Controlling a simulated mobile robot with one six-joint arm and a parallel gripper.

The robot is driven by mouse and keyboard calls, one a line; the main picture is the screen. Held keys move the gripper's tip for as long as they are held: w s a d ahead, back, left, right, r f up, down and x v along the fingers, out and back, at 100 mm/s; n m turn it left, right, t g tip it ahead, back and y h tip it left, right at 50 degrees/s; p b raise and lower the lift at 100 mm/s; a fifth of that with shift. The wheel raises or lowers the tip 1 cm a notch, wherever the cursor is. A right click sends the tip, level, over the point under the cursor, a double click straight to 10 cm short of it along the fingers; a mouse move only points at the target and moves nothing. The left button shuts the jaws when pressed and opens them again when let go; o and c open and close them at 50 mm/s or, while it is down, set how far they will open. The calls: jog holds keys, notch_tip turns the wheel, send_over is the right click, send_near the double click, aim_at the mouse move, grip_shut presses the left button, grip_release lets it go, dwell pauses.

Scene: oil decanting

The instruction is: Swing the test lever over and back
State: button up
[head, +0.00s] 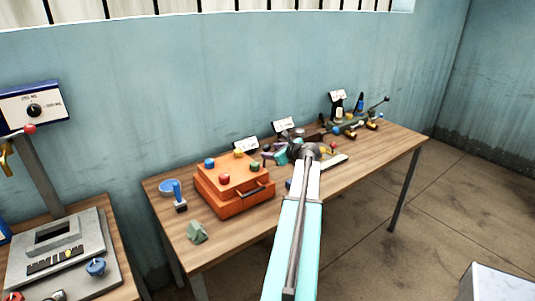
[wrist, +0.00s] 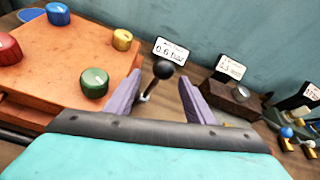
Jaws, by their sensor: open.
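In the wrist view a short lever with a black ball knob (wrist: 163,69) stands between the two purple fingers of my gripper (wrist: 159,80). The fingers are spread, one on each side of the lever, with gaps to the knob. A white card reading about 0.6 bar (wrist: 171,51) stands behind the knob. In the head view my gripper (head: 284,153) is over the table just right of the orange box, and my arm hides much of that spot.
The orange box (head: 235,198) with coloured knobs stands close on the left. A dark block with a card (wrist: 232,98) is close on the right, with more valves (head: 355,125) beyond. A blue-handled tool (head: 179,197) and a green block (head: 197,232) lie at the table's left. The wall is behind.

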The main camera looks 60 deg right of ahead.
jog(key=shift+b+v, duration=0.3)
jog(key=shift+v, duration=1.6)
jog(key=c, duration=0.6)
jog(key=shift+r, duration=0.2)
jog(key=c, duration=0.3)
jog(key=shift+s+a+r+m+t+h+b, duration=0.1)
jog(key=shift+a+r+m+t+h+b, duration=0.15)
jog(key=shift+a+r+m+t, duration=0.25)
jog(key=shift+s+a+r+m+t+h+b, duration=0.1)
jog(key=shift+a+r+t+h, duration=0.2)
jog(key=shift+a, duration=0.4)
grip_shut()
jog(key=s+a+f+m+t+h+b, duration=0.1)
jog(key=s+a+f+m+h+b, duration=0.2)
jog(key=s+b, duration=0.5)
jog(key=shift+a+f+m+b, duration=0.4)
jog(key=shift+a+f+b, duration=0.35)
jog(key=shift+b, duration=0.5)
jog(key=shift+s+a+r, duration=0.1)
jog(key=shift+r, duration=0.05)
